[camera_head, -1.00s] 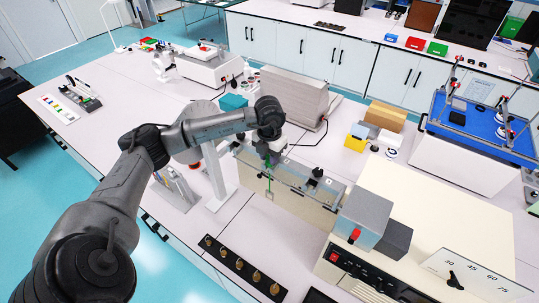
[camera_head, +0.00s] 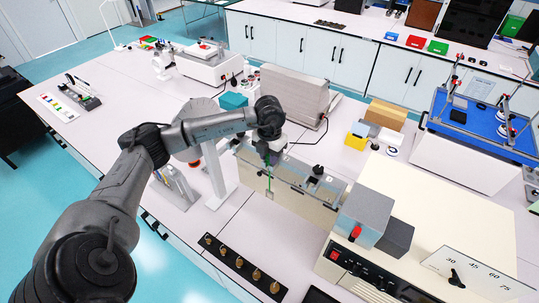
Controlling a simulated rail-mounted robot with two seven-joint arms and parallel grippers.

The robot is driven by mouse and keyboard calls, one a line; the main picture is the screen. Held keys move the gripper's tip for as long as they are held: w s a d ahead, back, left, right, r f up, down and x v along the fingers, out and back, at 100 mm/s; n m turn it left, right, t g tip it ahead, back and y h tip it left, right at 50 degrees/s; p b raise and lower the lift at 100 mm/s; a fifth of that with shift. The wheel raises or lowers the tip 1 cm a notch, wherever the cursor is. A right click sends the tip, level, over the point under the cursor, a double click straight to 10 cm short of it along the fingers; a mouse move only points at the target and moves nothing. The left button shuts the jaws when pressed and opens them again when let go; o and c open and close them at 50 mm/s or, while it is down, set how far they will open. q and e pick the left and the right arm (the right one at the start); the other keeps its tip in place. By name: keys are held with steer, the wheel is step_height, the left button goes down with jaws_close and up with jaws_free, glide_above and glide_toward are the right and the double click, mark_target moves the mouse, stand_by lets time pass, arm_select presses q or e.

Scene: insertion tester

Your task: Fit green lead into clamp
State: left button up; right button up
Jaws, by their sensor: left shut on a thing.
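My left gripper (camera_head: 268,158) points down over the glass-fronted trough of the tester and is shut on the green lead (camera_head: 269,176). The lead hangs down from the fingers, thin and green, with a small pale greenish end piece (camera_head: 269,195) at its bottom. Small dark fittings (camera_head: 317,170) sit on the top edge of the trough (camera_head: 325,193), to the right of the gripper. I cannot tell which of them is the clamp. The fingertips are small and partly hidden by the gripper body. My right gripper is not in view.
A grey box (camera_head: 364,217) with a red switch stands right of the trough on the cream tester housing (camera_head: 430,200). A tall beige block (camera_head: 290,95) stands behind the gripper. A strip with brass terminals (camera_head: 243,267) lies at the front. Bare bench (camera_head: 290,240) lies between strip and trough.

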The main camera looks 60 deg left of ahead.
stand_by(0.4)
arm_select(q)
steer(key=o, duration=0.9)
steer(key=shift+r, duration=0.3)
steer(key=shift+r+b, duration=1)
steer(key=shift+r, duration=5.55)
